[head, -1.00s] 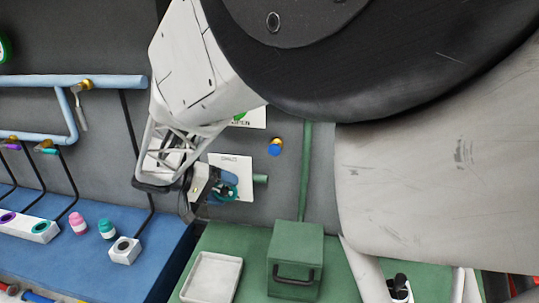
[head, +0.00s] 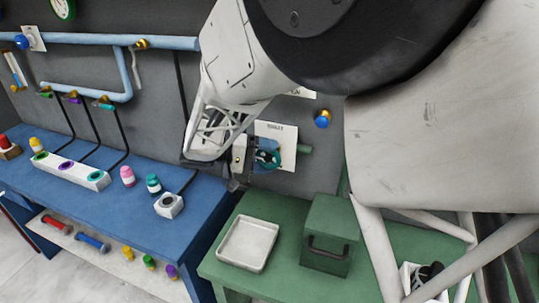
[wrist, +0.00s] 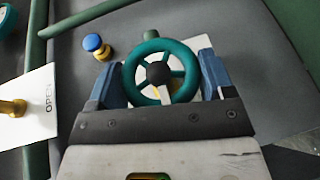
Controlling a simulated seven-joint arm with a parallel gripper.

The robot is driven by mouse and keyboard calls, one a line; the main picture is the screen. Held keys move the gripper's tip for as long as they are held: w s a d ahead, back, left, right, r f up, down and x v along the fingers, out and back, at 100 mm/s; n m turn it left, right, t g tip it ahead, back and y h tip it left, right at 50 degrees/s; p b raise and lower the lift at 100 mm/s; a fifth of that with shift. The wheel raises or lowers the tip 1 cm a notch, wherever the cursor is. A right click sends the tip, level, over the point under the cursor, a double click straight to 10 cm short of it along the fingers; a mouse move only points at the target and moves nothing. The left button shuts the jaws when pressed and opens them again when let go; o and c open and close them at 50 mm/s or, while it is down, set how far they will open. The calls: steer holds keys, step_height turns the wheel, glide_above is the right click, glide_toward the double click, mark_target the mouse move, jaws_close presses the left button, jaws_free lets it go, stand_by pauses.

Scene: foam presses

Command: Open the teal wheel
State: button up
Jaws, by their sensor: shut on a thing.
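The teal wheel (wrist: 133,68) is a ring with spokes and a dark hub, mounted in front of a white plate on the grey wall. In the wrist view it sits between the two blue fingers of my gripper (wrist: 162,72), one on each side of its rim. My gripper is shut on it. In the head view the wheel (head: 270,160) is small and partly hidden by my gripper (head: 262,154), which reaches it from the left. How far the wheel is turned cannot be told.
A blue knob (head: 322,119) is on the wall close by; a sign reading OPEN (wrist: 35,105) shows in the wrist view. Below are a white tray (head: 223,255) and a green box (head: 325,240) on a green bench. A blue bench (head: 120,215) stands left.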

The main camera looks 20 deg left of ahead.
mark_target(258, 156)
steer(key=o, duration=0.9)
steer(key=shift+v, duration=3.85)
